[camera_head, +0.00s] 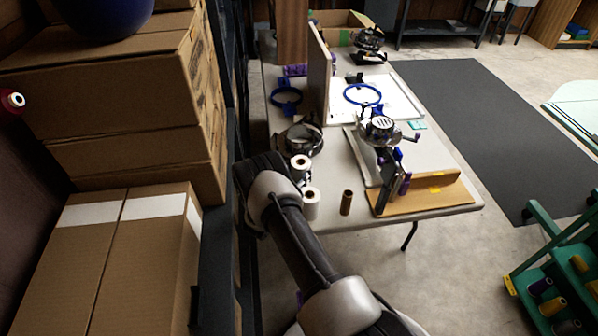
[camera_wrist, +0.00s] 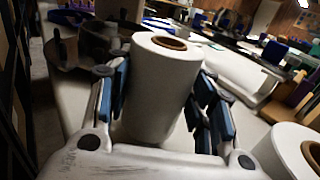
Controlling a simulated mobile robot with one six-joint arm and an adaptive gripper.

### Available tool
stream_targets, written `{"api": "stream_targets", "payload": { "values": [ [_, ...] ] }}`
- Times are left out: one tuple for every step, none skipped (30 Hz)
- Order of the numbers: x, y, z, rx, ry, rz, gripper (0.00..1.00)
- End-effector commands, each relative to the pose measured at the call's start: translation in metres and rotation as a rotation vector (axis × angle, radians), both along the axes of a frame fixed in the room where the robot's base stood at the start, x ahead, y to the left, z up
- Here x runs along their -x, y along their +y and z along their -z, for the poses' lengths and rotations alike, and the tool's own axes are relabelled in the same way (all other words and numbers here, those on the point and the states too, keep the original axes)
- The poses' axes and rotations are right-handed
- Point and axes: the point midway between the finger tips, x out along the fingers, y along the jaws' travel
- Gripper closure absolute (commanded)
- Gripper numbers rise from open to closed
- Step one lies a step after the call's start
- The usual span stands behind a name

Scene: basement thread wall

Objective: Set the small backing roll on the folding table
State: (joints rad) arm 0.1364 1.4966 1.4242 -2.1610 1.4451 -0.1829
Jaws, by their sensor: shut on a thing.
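The small backing roll is a white upright roll with a brown core. In the wrist view the roll (camera_wrist: 160,85) stands between the blue-padded fingers of my gripper (camera_wrist: 162,100), which is shut on it. In the head view this roll (camera_head: 303,175) shows at my wrist, over the near left part of the folding table (camera_head: 325,172). My gripper's fingers hide its lower part, so I cannot tell whether its base touches the top. A second white roll (camera_head: 311,207) stands close by on the table; it also shows in the wrist view (camera_wrist: 285,150) at the lower right.
A brown spool (camera_head: 346,203) stands near the table's front edge. An embroidery machine (camera_head: 380,130) on a board is to the right. A dark round hoop fixture (camera_head: 304,138) stands just behind the rolls. Cardboard boxes (camera_head: 110,240) are stacked left. A green thread rack (camera_head: 555,275) is right.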

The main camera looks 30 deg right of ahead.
Motion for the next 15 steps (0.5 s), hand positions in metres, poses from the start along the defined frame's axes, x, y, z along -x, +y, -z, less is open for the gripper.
{"api": "stream_targets", "payload": {
  "values": [
    [-0.0001, 0.0, 0.0003, 0.001, 0.0, 0.0, 0.82],
    [-0.0001, 0.0, 0.0008, 0.001, 0.0, 0.0, 0.82],
    [0.0, 0.0, 0.0015, 0.001, 0.0, 0.0, 0.82],
    [0.0, 0.0, 0.0021, 0.001, 0.0, 0.0, 0.82],
    [0.0, 0.0, 0.0028, 0.0, 0.0, 0.0, 0.82],
    [0.0, 0.0, 0.0037, 0.0, 0.0, 0.0, 0.82],
    [0.0, 0.0, 0.0043, 0.0, 0.0, 0.0, 0.82],
    [0.0, 0.0, 0.0049, 0.0, 0.0, 0.0, 0.82],
    [0.0, 0.0, 0.0057, 0.0, 0.0, 0.0, 0.82],
    [0.0, 0.0, 0.0062, 0.0, 0.0, 0.0, 0.82],
    [0.0, 0.0, 0.0068, 0.0, 0.0, 0.0, 0.82],
    [0.0, -0.0001, 0.0075, 0.0, 0.0, 0.0, 0.82],
    [-0.0001, 0.0, 0.0081, 0.0, 0.0, 0.0, 0.82],
    [-0.0001, 0.0, 0.0086, 0.0, 0.0, 0.0, 0.82],
    [-0.0002, 0.0, 0.0094, 0.001, 0.0, 0.0, 0.82]
  ]
}}
